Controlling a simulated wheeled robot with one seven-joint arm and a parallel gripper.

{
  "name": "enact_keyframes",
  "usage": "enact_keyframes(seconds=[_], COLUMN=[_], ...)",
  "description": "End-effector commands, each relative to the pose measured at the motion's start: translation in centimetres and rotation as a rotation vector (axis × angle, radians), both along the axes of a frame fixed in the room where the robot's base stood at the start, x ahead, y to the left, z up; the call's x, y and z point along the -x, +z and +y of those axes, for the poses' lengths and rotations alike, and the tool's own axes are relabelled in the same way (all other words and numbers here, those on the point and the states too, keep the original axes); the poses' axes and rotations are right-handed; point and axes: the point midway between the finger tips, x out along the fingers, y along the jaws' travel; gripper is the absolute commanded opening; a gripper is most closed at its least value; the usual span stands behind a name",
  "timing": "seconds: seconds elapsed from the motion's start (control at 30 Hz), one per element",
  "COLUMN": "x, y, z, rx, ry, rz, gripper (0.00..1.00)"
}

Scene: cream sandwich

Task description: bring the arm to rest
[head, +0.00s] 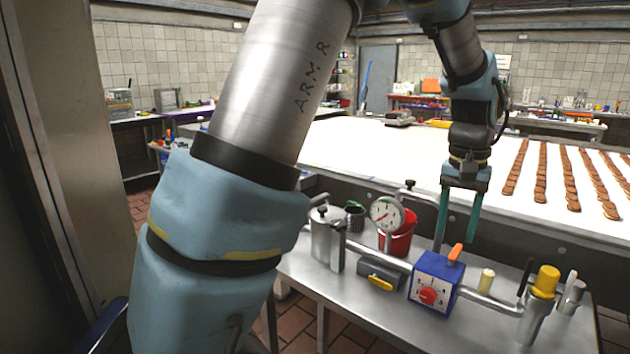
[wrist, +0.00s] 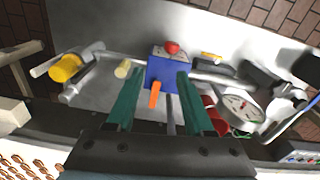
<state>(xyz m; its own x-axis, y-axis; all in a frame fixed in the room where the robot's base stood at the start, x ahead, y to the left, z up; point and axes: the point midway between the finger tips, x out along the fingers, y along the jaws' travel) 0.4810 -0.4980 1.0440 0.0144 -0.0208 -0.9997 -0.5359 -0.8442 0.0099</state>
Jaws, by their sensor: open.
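My gripper (head: 457,218) is open and points down, with its two green fingers apart and nothing between them that I can see gripped. In the head view it hangs above and behind a blue box (head: 426,277) with a red dial and an orange lever (head: 455,252). In the wrist view my gripper (wrist: 162,88) has its fingers on either side of the blue box (wrist: 166,72) and orange lever (wrist: 154,95). Whether a finger touches the box cannot be told. My arm reaches over from the upper left.
A pressure gauge (head: 387,214), a red bucket (head: 400,238), a grey box with a yellow handle (head: 380,275) and a yellow-capped valve (head: 545,283) stand on the metal bench (head: 372,312). Behind is a wide white conveyor (head: 370,148) with rows of brown biscuits (head: 540,178) at right.

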Motion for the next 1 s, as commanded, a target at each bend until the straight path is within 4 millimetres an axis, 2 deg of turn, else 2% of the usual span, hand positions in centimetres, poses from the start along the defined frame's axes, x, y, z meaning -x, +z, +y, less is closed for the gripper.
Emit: enact_keyframes(seconds=[0.03,0.17,0.27,0.37,0.4,0.5,0.6,0.7,0.8,1.0], x=[-0.7,-2.2,-3.1,-3.6,-3.4,-2.4,-0.9,0.6,1.7,2.2], y=[-0.2,-0.8,-1.4,-2.3,-2.7,-3.7,-4.6,-5.3,-5.7,-5.9], z=[1.7,5.9,10.2,15.9,18.4,24.0,28.3,31.2,32.8,33.5], rx=[0.001,0.011,0.018,0.027,0.029,0.034,0.036,0.034,0.032,0.031], ry=[0.024,0.080,0.136,0.211,0.244,0.320,0.382,0.429,0.456,0.467], rz=[-0.001,-0.011,-0.021,-0.036,-0.045,-0.066,-0.084,-0.099,-0.108,-0.113], gripper=[0.53,0.53,0.53,0.53,0.53,0.53,0.53,0.53,0.53,0.53])
